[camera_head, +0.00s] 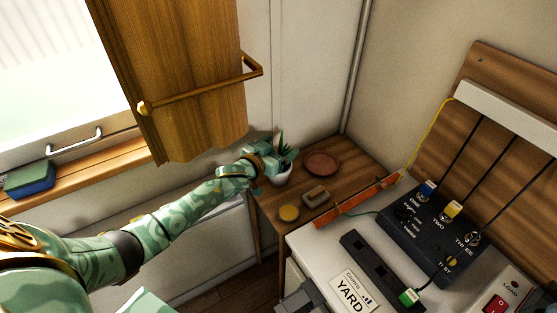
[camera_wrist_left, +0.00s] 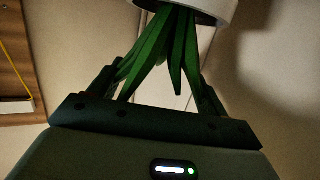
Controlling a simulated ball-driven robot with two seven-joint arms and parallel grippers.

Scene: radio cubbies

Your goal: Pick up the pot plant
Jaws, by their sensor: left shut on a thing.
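The pot plant (camera_head: 284,178) is a white pot with spiky green leaves at the back left of the wooden shelf top. My left gripper (camera_head: 270,163) reaches it from the left and is shut on it. In the left wrist view, the plant's green leaves (camera_wrist_left: 165,48) hang between my two fingers, with the white pot (camera_wrist_left: 205,8) at the top edge, so the plant appears upside down there. Whether the pot touches the wood is hard to tell. My right gripper is not in view.
On the wooden top (camera_head: 341,159) are a reddish dish (camera_head: 321,163), a yellow round thing (camera_head: 289,213) and a small brown block (camera_head: 316,197). A dark switch box (camera_head: 430,240) stands to the right.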

